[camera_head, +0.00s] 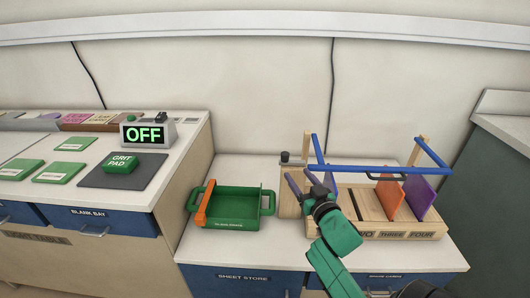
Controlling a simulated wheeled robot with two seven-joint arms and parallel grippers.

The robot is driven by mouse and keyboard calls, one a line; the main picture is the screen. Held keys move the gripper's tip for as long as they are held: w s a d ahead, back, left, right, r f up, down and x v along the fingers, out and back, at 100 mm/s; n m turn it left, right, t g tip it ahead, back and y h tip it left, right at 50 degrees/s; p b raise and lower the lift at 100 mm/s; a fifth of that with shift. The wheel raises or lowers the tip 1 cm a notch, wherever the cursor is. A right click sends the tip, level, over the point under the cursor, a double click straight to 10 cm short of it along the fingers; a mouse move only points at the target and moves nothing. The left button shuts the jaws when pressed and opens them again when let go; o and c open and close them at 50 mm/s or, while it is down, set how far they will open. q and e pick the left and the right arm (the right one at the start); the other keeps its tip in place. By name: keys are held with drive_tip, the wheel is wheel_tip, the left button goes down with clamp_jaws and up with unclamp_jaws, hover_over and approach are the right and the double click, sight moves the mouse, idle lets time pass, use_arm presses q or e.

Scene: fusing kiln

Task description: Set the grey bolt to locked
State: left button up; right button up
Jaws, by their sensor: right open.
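A wooden rack (425,229) stands on the white counter at the right, with slots labelled at the front. A blue bar (375,169) runs across its top. A dark grey knob (285,157) sits on the wooden post at the rack's left end; it may be the grey bolt, but its setting cannot be read. My right gripper (312,183) reaches in from below, in front of the rack's left part. It is open, just right of the post and below the knob. It hides part of the rack. My left gripper is not in view.
An orange sheet (389,197) and a purple sheet (421,196) stand in the rack. A green tray (237,217) with an orange bar is on the counter to the left. Further left are a grit pad (121,164) and an OFF display (145,134).

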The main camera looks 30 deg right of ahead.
sight(284, 153)
drive_tip(key=x, duration=1.4)
drive_tip(key=shift+r, duration=0.4)
drive_tip(key=shift+c, duration=0.3)
clamp_jaws()
